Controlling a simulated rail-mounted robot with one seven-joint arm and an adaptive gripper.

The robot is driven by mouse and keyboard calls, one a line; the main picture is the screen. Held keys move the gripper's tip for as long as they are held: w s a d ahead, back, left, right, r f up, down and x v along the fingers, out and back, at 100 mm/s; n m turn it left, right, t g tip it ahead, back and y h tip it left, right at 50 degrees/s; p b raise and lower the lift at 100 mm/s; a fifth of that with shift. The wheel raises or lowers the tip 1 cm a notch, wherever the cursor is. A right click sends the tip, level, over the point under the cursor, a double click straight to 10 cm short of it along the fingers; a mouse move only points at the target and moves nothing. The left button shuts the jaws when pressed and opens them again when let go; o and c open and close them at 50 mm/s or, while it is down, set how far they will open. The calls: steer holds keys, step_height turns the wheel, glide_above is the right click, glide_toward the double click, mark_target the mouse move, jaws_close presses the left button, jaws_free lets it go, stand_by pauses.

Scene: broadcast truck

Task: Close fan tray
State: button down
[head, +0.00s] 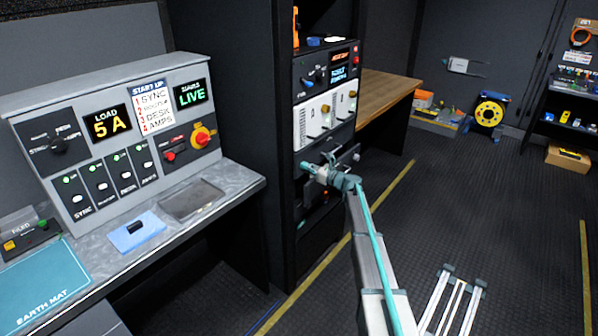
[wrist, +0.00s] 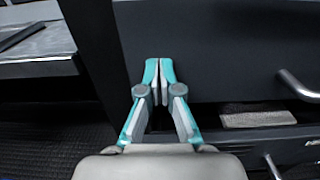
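My gripper (head: 308,167) is at the front of the dark equipment rack, below the white modules. In the wrist view my gripper (wrist: 160,78) has its two teal fingers together, with nothing seen between them. The fingertips lie over a dark flat front panel (wrist: 225,45), near its left side. A metal bar handle (wrist: 300,86) is on this front at right. No label shows, so I cannot tell for sure which front is the fan tray or how far it is out. My arm hides part of the rack in the head view.
A lower front with another handle (wrist: 271,165) sits below, with a light grey piece (wrist: 258,118) in the gap between. The grey control desk (head: 215,190) stands left of the rack. A wooden bench (head: 385,88) is behind.

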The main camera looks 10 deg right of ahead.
steer(key=shift+w+r, duration=0.2)
steer(key=shift+w, duration=0.15)
steer(key=shift+s, duration=0.1)
